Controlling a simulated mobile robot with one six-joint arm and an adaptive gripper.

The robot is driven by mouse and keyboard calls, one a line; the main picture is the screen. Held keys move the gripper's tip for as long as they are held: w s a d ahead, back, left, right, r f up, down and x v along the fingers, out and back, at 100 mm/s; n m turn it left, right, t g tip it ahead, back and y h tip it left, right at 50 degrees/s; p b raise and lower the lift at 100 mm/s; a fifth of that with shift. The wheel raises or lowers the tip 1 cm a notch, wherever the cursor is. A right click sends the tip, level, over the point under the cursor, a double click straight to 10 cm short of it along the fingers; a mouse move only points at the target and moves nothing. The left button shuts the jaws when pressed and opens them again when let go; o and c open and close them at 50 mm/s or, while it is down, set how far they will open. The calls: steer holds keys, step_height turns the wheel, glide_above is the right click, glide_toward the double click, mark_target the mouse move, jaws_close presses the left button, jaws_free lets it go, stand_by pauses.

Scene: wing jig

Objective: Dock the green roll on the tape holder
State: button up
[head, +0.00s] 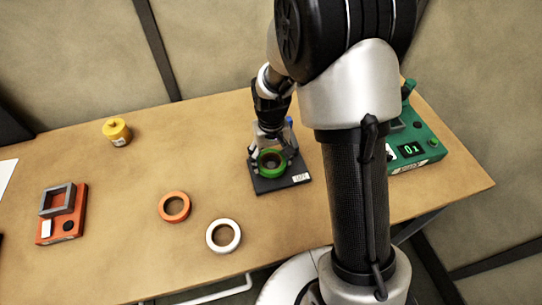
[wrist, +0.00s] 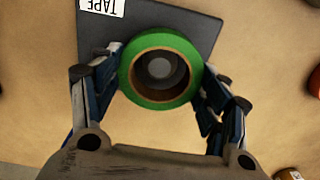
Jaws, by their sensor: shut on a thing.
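The green roll (head: 271,174) is held flat over the tape holder (head: 293,183), a dark square base with a white label. My gripper (head: 270,154) is shut on the roll, with a finger on each side of its rim. In the wrist view the green roll (wrist: 160,103) sits between the fingertips of my gripper (wrist: 160,72), and the grey round peg (wrist: 159,68) of the holder shows inside its hole. The dark base (wrist: 205,35) shows behind it. I cannot tell whether the roll is around the peg or still above it.
An orange roll (head: 174,219) and a white roll (head: 223,248) lie on the table left of the holder. A red device (head: 66,230) and a yellow canister (head: 117,132) stand farther left. A green device (head: 425,150) with a display stands at right, partly behind my arm.

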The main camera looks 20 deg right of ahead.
steer(key=shift+f+b, duration=0.35)
steer(key=shift+f, duration=0.45)
steer(key=shift+f+b, duration=0.3)
steer(key=shift+f, duration=0.3)
stand_by(0.9)
steer(key=o, duration=0.8)
steer(key=shift+c, duration=0.2)
steer(key=shift+r, duration=0.15)
step_height(320, 180, up, 11)
steer(key=p, duration=0.8)
